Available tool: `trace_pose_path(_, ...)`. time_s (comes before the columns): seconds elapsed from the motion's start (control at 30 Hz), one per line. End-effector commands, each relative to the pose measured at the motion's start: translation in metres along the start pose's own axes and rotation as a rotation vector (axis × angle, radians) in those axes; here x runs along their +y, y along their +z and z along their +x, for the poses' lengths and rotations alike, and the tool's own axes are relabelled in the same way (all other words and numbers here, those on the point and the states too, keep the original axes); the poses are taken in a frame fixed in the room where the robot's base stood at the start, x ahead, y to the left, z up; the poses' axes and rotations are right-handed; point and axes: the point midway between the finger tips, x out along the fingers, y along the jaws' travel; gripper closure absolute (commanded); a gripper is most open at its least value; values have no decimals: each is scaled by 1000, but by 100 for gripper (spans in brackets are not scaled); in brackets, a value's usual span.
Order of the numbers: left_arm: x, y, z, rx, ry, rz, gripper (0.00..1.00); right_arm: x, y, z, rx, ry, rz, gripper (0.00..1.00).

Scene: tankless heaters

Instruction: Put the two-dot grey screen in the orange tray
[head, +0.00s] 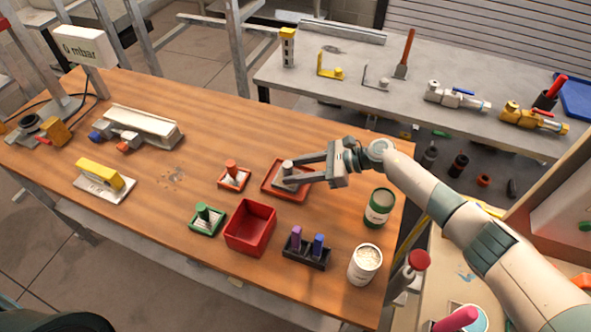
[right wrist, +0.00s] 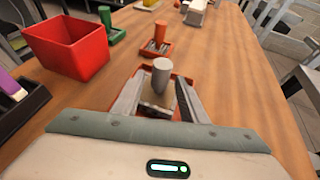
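The grey screen (head: 287,168), with an upright grey cylindrical knob, is at the larger orange-red tray (head: 266,190) on the wooden table. In the right wrist view the grey knob (right wrist: 162,76) stands between my fingers, with small gaps beside it. Any dots on it are too small to make out. My right gripper (head: 296,171) is low over this tray, its fingers apart on either side of the screen. I cannot tell whether the screen touches the tray floor. A smaller orange tray (head: 244,184) holds an orange-knobbed piece (head: 231,168). My left gripper is not in view.
A red bin (head: 250,226), a green tray (head: 206,222) and a dark rack (head: 306,254) with purple and blue handles stand nearby. A green can (head: 379,208) and white can (head: 365,264) are at the right edge. The table's middle back is clear.

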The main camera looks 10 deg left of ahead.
Motion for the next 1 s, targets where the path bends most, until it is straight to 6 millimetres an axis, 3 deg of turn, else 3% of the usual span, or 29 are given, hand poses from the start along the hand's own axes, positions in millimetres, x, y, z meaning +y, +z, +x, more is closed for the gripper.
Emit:
trace_pose_path(0.27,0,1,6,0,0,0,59,-1,-1,-19,0,-1,-1,61)
trace_pose_path(0.7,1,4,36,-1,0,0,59,0,-2,-94,1,-1,-2,61)
trace_pose_path(1.0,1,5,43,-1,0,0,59,0,1,-120,0,0,0,61)
